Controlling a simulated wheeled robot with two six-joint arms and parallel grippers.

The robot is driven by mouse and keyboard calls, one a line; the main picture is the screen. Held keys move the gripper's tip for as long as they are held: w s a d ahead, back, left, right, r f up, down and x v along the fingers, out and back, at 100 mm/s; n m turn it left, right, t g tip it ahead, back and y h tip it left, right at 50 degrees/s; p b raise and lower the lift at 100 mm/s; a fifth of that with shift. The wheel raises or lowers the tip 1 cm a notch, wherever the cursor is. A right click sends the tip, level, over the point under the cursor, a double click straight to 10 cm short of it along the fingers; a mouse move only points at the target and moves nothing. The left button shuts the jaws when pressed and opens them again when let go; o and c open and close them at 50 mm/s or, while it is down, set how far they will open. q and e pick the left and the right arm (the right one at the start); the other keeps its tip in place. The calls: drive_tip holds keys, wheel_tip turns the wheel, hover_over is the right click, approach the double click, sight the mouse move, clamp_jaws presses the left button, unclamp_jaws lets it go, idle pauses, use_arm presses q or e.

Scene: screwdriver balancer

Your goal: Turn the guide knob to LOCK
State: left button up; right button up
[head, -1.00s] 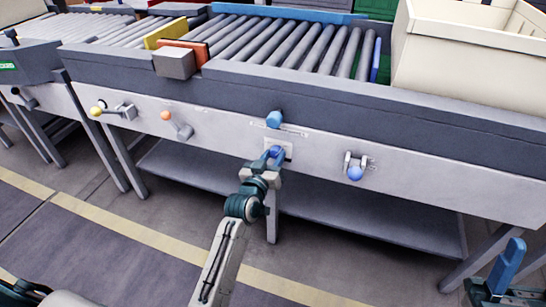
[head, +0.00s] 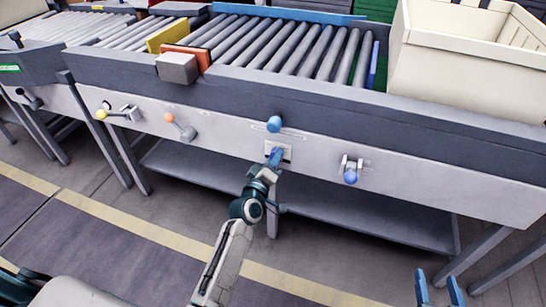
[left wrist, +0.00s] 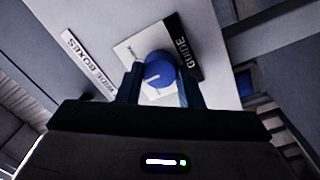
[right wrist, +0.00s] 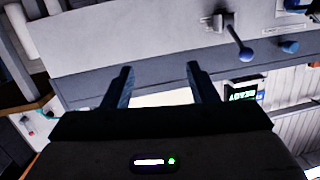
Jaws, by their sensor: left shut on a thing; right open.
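The round blue guide knob (left wrist: 160,72) sits on a light plate beside a black GUIDE label (left wrist: 183,50) in the left wrist view. A short white mark shows on its face; I cannot read a LOCK marking. My left gripper (left wrist: 157,80) is shut on the knob, one finger on each side. In the head view my left gripper (head: 274,157) reaches the plate on the conveyor's front panel and its fingers mostly hide the knob. My right gripper (head: 440,287) is open and empty at the lower right; its spread fingers also show in the right wrist view (right wrist: 160,88).
Above the guide plate is another blue knob (head: 274,124). A blue-ball lever (head: 350,177) is to the right; orange (head: 169,118) and yellow (head: 101,114) ones are to the left. A cream bin (head: 450,70) stands on the right of the rollers.

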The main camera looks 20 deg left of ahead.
use_arm(q)
drive_tip(key=n+p, duration=0.1)
drive_tip(key=n, duration=0.8)
drive_tip(key=shift+y+p, duration=0.3)
use_arm(e)
drive_tip(key=s+a+f+g, duration=0.1)
drive_tip(key=s+f+g, duration=0.5)
drive_tip(key=s+f, duration=0.1)
drive_tip(key=shift+a+f, duration=0.15)
drive_tip(key=shift+f, duration=0.5)
use_arm(q)
drive_tip(key=o, duration=1)
